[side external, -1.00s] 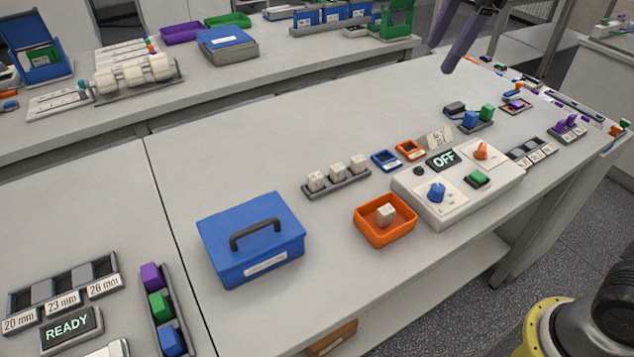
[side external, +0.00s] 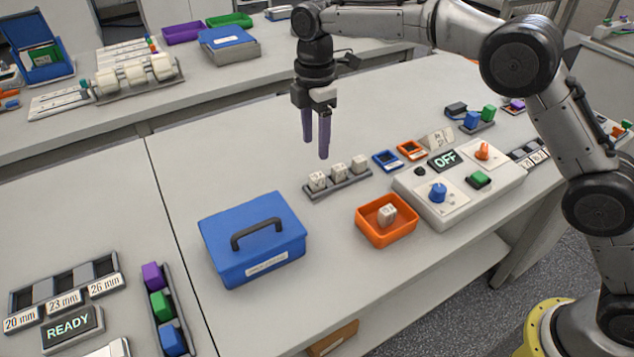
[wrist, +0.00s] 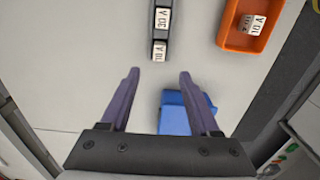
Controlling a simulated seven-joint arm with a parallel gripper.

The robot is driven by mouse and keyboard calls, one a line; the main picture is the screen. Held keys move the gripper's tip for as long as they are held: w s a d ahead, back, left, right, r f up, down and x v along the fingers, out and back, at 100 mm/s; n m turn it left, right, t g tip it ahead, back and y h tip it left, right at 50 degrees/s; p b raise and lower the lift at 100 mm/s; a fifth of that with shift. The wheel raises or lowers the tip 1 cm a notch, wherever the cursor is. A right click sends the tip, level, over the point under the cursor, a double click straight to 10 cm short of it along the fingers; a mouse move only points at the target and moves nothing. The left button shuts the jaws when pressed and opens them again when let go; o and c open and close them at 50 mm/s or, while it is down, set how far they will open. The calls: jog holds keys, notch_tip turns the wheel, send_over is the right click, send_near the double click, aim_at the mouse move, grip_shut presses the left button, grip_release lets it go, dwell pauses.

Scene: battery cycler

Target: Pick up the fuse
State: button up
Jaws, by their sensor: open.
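White blocks with printed amp labels look like the fuses. Several stand in a row in a narrow grey rack (side external: 345,186); the nearest is a white block (side external: 318,181), and another white block (side external: 387,214) lies in an orange tray (side external: 368,236). In the wrist view, a rack block (wrist: 159,50) shows just beyond my fingertips, and the tray block (wrist: 251,24) is at upper right. My gripper (side external: 316,148) is open and empty, pointing down above and behind the rack's left end. Its two purple fingers also show in the wrist view (wrist: 160,73).
A blue box (side external: 250,239) with a dark handle stands left of the orange tray. The control unit (side external: 460,186), reading OFF, stands to the right with knobs and a green button.

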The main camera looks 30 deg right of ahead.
aim_at(317, 176)
jog(key=f, duration=1)
jog(key=shift+w+d+f, duration=0.1)
jog(key=shift+d, duration=0.1)
grip_shut()
